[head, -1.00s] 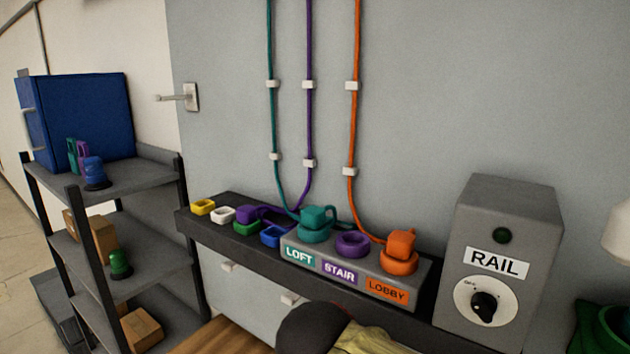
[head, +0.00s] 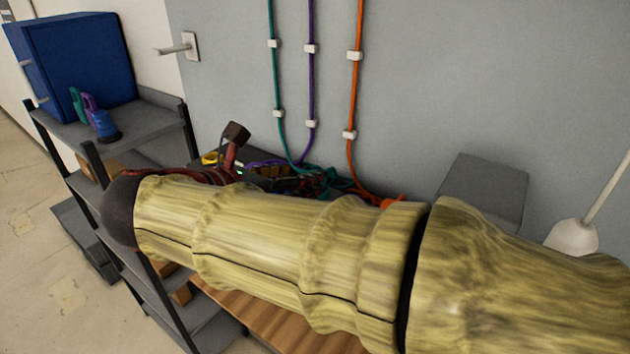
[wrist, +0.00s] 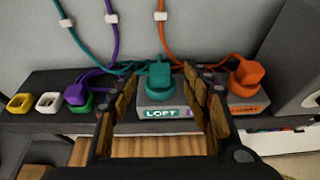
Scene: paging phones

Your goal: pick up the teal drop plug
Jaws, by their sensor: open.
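The teal drop plug (wrist: 159,74) sits upright on its round teal seat in the LOFT position of the grey block (wrist: 145,115), with a teal cord leading to it. In the wrist view my gripper (wrist: 160,83) is open, and the plug shows in the gap between its two fingers. I cannot tell how far the fingertips are from it. In the head view my arm hides the plug and most of the block. The orange plug (wrist: 249,73) sits on its orange seat at LOBBY. My right finger hides most of the STAIR position.
Yellow (wrist: 20,103), white (wrist: 48,102) and green (wrist: 75,103) holders line the dark shelf left of the block, with a purple plug on the green one. A grey speaker box (wrist: 290,60) stands to the right. A shelf rack (head: 150,130) stands at left.

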